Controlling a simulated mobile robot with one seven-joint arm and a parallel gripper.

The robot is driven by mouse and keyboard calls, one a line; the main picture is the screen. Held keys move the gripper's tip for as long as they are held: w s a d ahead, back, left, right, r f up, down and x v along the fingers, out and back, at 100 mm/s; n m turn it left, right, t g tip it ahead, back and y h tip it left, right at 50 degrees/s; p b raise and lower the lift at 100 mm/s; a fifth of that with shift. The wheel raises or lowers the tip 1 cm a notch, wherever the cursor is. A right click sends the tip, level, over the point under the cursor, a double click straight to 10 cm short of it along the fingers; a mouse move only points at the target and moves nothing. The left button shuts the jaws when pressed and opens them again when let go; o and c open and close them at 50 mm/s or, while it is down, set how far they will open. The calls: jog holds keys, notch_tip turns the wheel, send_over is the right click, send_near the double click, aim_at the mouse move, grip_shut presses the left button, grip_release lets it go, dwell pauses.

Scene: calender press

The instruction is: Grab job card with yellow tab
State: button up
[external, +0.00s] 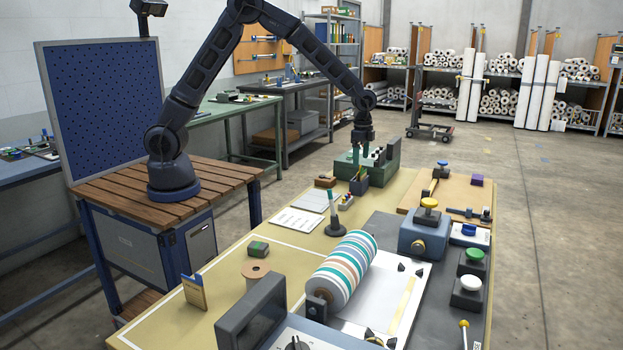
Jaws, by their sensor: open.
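A striped roll (342,268) lies on the press bed at the middle. A printed sheet (298,221) lies flat. A dark frame (252,312) rises at the front.

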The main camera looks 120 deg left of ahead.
jog(key=shift+s+a+f, duration=0.1)
jog(key=shift+a+f, duration=0.05)
jog(key=shift+f, duration=1.5)
jog(key=shift+a+f, duration=0.1)
jog(key=shift+f, duration=1.55)
jog(key=c, duration=0.7)
